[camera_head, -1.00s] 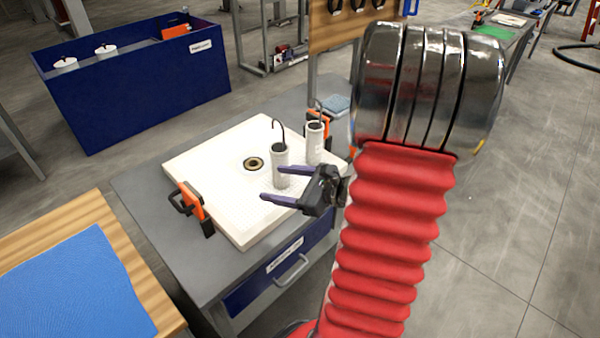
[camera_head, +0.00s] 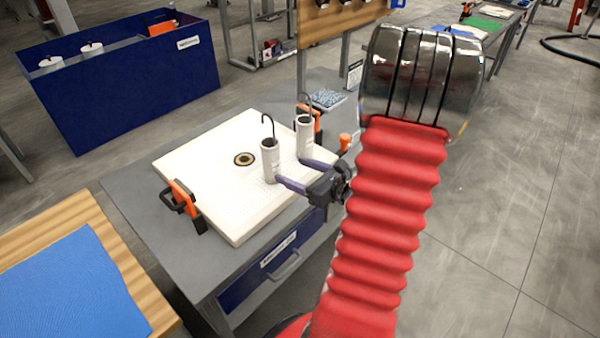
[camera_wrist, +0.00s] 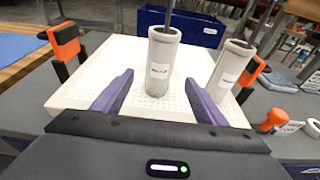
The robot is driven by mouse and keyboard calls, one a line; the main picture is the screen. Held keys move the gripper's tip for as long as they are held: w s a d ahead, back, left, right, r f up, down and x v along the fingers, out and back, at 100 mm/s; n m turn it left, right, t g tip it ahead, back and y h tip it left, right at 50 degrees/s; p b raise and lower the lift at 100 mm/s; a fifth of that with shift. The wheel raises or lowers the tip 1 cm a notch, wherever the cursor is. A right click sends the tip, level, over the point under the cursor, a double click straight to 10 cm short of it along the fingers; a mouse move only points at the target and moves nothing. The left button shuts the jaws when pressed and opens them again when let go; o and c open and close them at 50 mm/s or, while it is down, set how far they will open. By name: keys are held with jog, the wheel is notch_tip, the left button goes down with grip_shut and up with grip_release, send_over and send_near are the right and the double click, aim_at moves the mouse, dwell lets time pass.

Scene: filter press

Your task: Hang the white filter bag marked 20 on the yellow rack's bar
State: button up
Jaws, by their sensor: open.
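Two white cylindrical filter bags stand upright on a white perforated plate (camera_head: 215,213), each with a dark hook rising from its top. The left bag (camera_head: 269,163) is nearest my gripper (camera_head: 292,173); the other bag (camera_head: 304,137) stands behind and to its right. My gripper is open and empty, its purple fingers pointing at the left bag. In the wrist view the left bag (camera_wrist: 160,64) shows between the fingertips, and the other bag (camera_wrist: 229,70) is outside the right finger. Labels are too small to read. I cannot make out a yellow rack.
Orange-and-black clamps (camera_head: 184,205) grip the plate's edges. A round dark-rimmed hole (camera_head: 243,159) lies left of the bags. A blue bin (camera_head: 125,95) with more white cylinders stands back left. A blue mat (camera_head: 75,285) lies on a wooden table at front left.

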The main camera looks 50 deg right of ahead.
aim_at(277, 151)
jog(key=shift+x, duration=5.3)
jog(key=shift+a, duration=0.1)
jog(key=c, duration=1)
jog(key=shift+r, duration=0.1)
jog(key=shift+r, duration=2.35)
jog(key=shift+s, duration=0.1)
